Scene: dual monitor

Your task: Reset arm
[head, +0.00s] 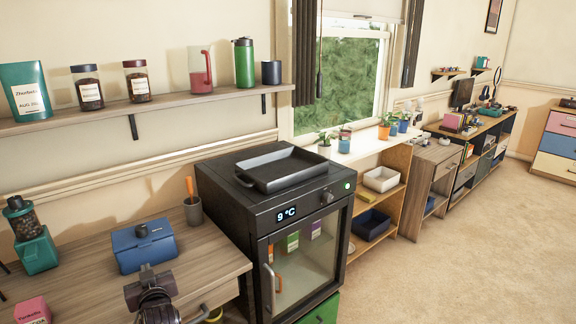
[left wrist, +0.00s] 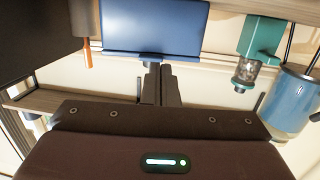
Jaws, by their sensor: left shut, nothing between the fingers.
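My left gripper (head: 148,271) is low in the head view, just in front of the blue lidded box (head: 145,248) on the wooden counter (head: 85,262). Its fingers are together and empty. In the left wrist view, which looks upside down, the closed fingers (left wrist: 160,70) point toward the blue box (left wrist: 150,28). I cannot tell the exact gap between the fingertips and the box. My right gripper is not in view.
A black mini fridge (head: 235,228) with a tray (head: 282,169) on top stands right of the counter. A teal grinder (head: 36,250), a pink box (head: 33,311) and a grey cup (head: 193,211) stand on the counter. A shelf (head: 180,103) with jars hangs above. Open floor (head: 480,240) lies right.

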